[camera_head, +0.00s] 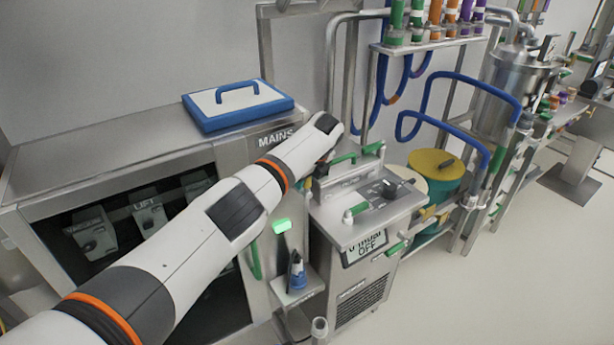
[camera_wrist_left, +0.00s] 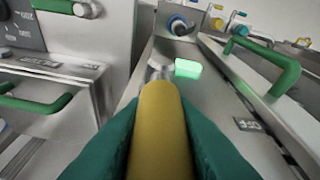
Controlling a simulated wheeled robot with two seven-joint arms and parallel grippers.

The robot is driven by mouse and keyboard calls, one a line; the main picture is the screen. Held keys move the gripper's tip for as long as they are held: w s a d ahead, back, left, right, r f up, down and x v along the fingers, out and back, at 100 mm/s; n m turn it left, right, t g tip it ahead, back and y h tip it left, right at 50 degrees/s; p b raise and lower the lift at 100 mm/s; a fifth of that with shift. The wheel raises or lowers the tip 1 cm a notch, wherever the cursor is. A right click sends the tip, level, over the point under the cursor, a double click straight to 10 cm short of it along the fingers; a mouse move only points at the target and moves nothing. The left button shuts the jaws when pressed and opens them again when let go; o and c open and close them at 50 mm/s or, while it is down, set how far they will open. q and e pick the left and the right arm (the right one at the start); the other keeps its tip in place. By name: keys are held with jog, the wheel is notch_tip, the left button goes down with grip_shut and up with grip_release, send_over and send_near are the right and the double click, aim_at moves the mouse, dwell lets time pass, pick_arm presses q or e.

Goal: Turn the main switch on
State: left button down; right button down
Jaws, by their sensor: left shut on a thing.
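My left gripper (camera_wrist_left: 160,125) has dark green fingers, closed on both sides of a yellow lever handle (camera_wrist_left: 160,98). The handle's metal end lies ahead, close to a lit green lamp (camera_wrist_left: 188,68). In the head view, my left arm reaches past the MAINS label (camera_head: 275,137) on the steel cabinet, and the lit green lamp (camera_head: 281,226) shows below the arm. The arm hides the lever and the fingers there. My right gripper does not show.
A steel cart (camera_head: 368,215) with a green handle and an OFF display stands right of the arm. A blue-framed lid (camera_head: 240,105) lies on the cabinet top. Yellow and green drums (camera_head: 437,165) stand behind. The floor (camera_head: 480,290) at right is clear.

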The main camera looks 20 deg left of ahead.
pick_arm(q)
jog(key=shift+d, duration=0.1)
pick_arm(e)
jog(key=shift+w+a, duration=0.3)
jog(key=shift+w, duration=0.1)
pick_arm(q)
jog(key=shift+f+g, duration=0.1)
jog(key=shift+g, duration=0.2)
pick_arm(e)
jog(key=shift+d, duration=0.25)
pick_arm(q)
jog(key=c, duration=1.2)
grip_release()
jog(key=shift+w, duration=0.1)
jog(key=shift+c, duration=0.2)
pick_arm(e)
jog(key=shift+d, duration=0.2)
pick_arm(q)
jog(key=shift+d+r, duration=0.1)
jog(key=shift+r, duration=0.2)
jog(key=b+v, duration=0.1)
jog(key=v, duration=1)
jog(key=shift+d+b, duration=0.3)
jog(key=shift+b, duration=0.05)
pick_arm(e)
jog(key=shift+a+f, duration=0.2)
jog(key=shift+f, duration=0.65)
